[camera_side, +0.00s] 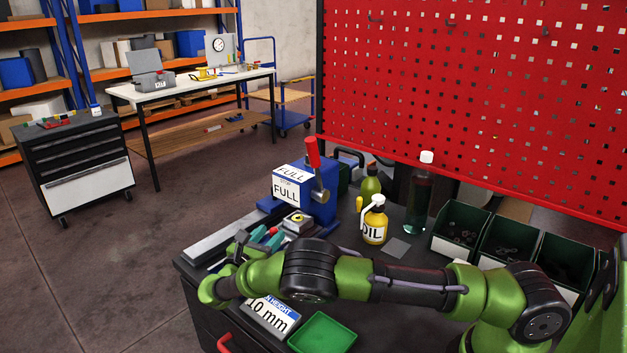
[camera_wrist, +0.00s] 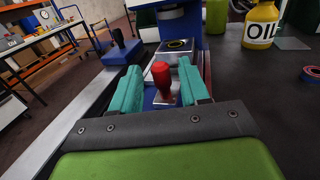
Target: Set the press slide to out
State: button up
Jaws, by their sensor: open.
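The blue press (camera_side: 318,197) stands on the bench with a red lever (camera_side: 312,153) and a sign reading FULL. Its slide (camera_wrist: 172,53), a pale metal plate with a yellow ring on a dark disc, lies low at the front of the press. The ring also shows in the side view (camera_side: 298,218). A red knob (camera_wrist: 163,78) stands upright on the near part of the slide. My gripper (camera_wrist: 161,84) is open, its teal fingers on either side of the knob with gaps showing.
A yellow oil bottle (camera_side: 374,224), a green bottle (camera_side: 370,186) and a tall dark bottle (camera_side: 418,203) stand right of the press. Dark green bins (camera_side: 461,228) are farther right. A green tray (camera_side: 322,333) and a 10 mm sign (camera_side: 268,316) lie at the front.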

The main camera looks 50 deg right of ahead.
jog(key=shift+x, duration=1.45)
jog(key=shift+c, duration=0.3)
grip_shut()
